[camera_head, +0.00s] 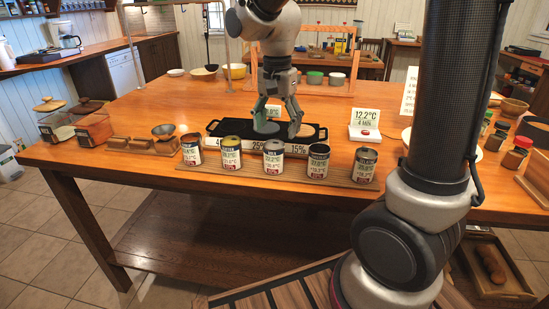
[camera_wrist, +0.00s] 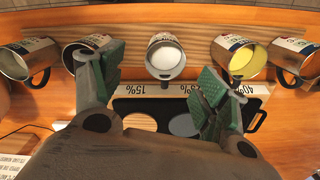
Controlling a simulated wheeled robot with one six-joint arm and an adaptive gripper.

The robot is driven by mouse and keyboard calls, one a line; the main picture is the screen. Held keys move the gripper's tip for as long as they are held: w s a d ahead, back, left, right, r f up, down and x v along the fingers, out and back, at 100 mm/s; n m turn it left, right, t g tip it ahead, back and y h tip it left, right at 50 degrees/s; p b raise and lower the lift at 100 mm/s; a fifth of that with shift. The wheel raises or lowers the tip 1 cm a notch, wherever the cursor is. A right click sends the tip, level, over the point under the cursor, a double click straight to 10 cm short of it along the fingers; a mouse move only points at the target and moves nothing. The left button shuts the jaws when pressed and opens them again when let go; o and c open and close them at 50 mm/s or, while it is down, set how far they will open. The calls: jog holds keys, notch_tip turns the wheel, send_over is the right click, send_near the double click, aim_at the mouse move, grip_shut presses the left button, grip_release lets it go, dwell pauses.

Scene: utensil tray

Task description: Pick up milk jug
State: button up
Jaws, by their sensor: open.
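Several labelled metal jugs with handles stand in a row. The middle jug (camera_head: 273,157) holds white contents and is probably the milk jug; it also shows in the wrist view (camera_wrist: 165,56). A jug with yellow contents (camera_head: 230,154) stands beside it, to its left in the head view. The labels are too small to read fully. My gripper (camera_head: 280,120) is open and empty above the black tray, behind the row. In the wrist view its fingers (camera_wrist: 160,82) are spread wide, with the middle jug beyond the gap between them. I see no contact with any jug.
The black tray (camera_head: 214,127) with round discs lies behind the jugs, with percentage labels along its front. A sign reading 12.2°C (camera_head: 366,115) stands to its right. The left-rear tabletop is largely clear.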

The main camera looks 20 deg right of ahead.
aim_at(275, 148)
jog(key=f, duration=0.5)
jog(key=w+f, duration=0.1)
jog(key=f, duration=0.1)
jog(key=shift+f, duration=0.35)
jog(key=c, duration=1.2)
